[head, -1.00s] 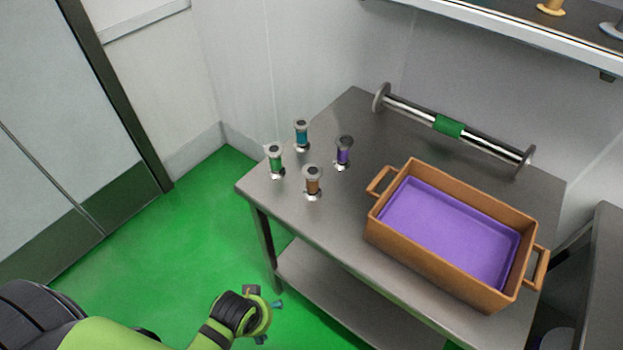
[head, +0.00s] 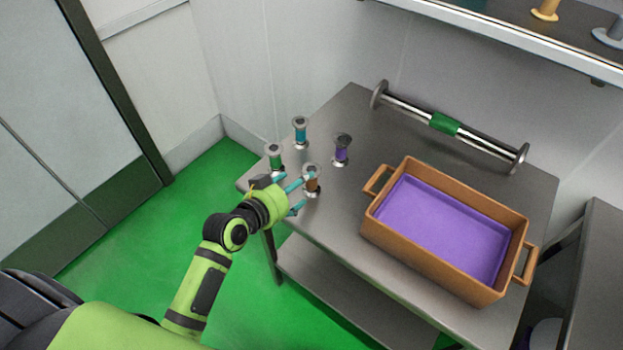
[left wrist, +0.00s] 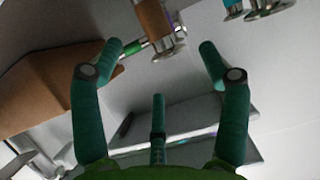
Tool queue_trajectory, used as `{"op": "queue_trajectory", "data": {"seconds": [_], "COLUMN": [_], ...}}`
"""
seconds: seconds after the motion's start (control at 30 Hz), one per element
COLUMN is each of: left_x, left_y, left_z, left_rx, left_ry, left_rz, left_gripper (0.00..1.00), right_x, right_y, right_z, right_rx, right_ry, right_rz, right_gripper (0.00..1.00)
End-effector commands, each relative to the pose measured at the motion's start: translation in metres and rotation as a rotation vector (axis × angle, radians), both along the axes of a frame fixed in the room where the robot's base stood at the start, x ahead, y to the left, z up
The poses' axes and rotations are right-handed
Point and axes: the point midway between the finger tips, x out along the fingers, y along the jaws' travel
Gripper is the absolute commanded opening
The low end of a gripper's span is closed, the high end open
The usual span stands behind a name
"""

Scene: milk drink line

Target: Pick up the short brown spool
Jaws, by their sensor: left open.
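The brown spool (head: 312,184), with silver flanged ends, stands upright near the table's front left edge. My left gripper (head: 303,192) is open right beside it, with teal fingers on its near side. In the left wrist view the brown spool (left wrist: 155,20) is at the top, between and just beyond the two spread fingertips of the left gripper (left wrist: 161,48). Contact cannot be told. My right gripper is not in view.
Close by stand a green spool (head: 274,158), a teal spool (head: 300,132) and a purple spool (head: 341,152). A brown crate (head: 420,247) with a purple inside sits to the right on the metal table (head: 345,225). A roller bar (head: 480,144) lies behind.

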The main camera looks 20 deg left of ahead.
Motion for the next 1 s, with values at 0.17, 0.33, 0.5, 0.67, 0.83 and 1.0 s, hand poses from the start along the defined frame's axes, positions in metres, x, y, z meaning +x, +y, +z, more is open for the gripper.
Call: {"op": "queue_trajectory", "data": {"seconds": [0.17,0.33,0.5,0.67,0.83,1.0], "left_x": [0.017,0.032,0.053,0.065,0.067,0.067], "left_y": [-0.002,-0.007,-0.014,-0.018,-0.019,-0.019], "left_z": [-0.001,-0.003,-0.010,-0.018,-0.020,-0.020], "left_rx": [-0.007,-0.008,-0.008,-0.005,-0.004,-0.004], "left_ry": [-0.020,-0.018,-0.018,-0.016,-0.016,-0.016], "left_rz": [0.009,0.008,0.008,0.008,0.007,0.007], "left_gripper": [0.76,0.76,0.76,0.76,0.76,0.56], "right_x": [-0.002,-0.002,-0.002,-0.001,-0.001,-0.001], "right_y": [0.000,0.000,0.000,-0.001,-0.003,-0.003], "right_z": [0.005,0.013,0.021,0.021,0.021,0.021], "right_rx": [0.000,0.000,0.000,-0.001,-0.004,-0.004], "right_ry": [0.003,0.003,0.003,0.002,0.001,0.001], "right_rz": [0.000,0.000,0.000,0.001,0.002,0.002], "right_gripper": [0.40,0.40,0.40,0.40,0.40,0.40]}}
